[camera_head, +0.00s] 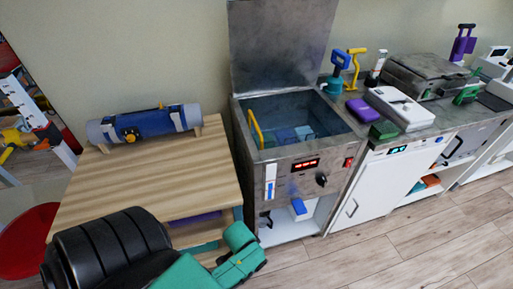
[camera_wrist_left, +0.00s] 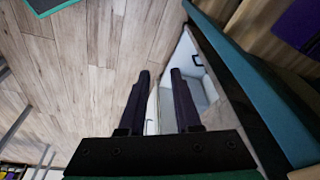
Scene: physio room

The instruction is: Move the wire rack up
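The steel tank (camera_head: 293,170) stands open in the middle of the head view, its lid (camera_head: 281,45) raised behind it. A yellow handle (camera_head: 256,129) rises at the tank's left inner side; it looks like part of the wire rack, whose body I cannot make out. Blue and teal packs (camera_head: 287,137) show in the water. My left arm is low at the front left of the tank, and its fingers do not show clearly there. In the left wrist view my left gripper (camera_wrist_left: 160,78) is open and empty, its two dark fingers apart. My right gripper is not in view.
A wooden table (camera_head: 150,176) with a blue roll (camera_head: 145,124) stands left of the tank. To the right, a counter carries a purple box (camera_head: 364,109), a white device (camera_head: 398,107) and a dark green block (camera_head: 384,130). Wooden floor (camera_head: 405,237) is clear at front right.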

